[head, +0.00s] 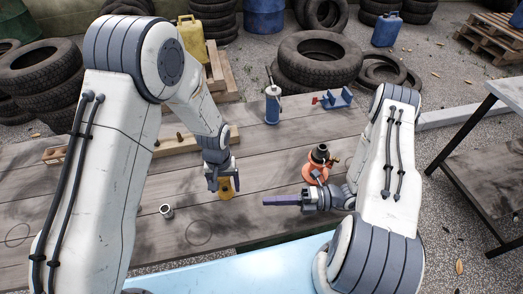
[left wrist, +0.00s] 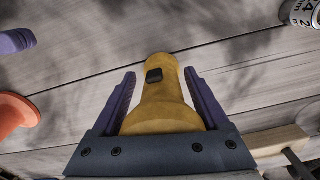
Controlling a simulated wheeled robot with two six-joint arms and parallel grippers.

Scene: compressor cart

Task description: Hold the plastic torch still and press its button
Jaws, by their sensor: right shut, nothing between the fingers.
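An orange and black device (head: 317,165) stands close behind my right gripper. A small metal can (head: 166,211) is left of the torch. A blue-grey bottle (head: 272,104) and a blue clamp-like tool (head: 336,99) stand at the back. Bare boards lie in front.

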